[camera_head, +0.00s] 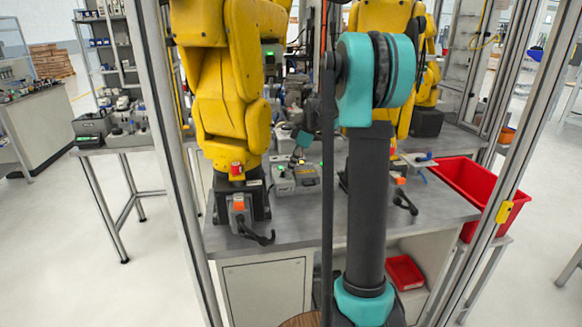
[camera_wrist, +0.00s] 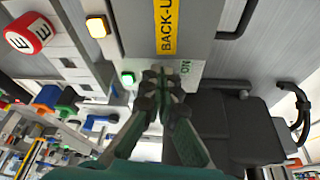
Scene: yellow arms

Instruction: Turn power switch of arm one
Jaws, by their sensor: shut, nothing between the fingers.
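My gripper (camera_wrist: 163,82) is shut with nothing between its fingers. In the wrist view its fingertips are at a white plate (camera_wrist: 189,72) marked ON, beside a lit green button (camera_wrist: 128,77). The fingertips cover part of this plate, so the power switch is hidden and its position cannot be told. I cannot tell whether the fingertips touch it. In the head view a grey control box (camera_head: 296,182) with small green lights stands on the table between two yellow arms, the left one (camera_head: 222,90) and the right one (camera_head: 425,85). No label shows which is arm one.
A red bin (camera_head: 475,190) stands at the table's right. Metal frame posts (camera_head: 172,160) flank the cell.

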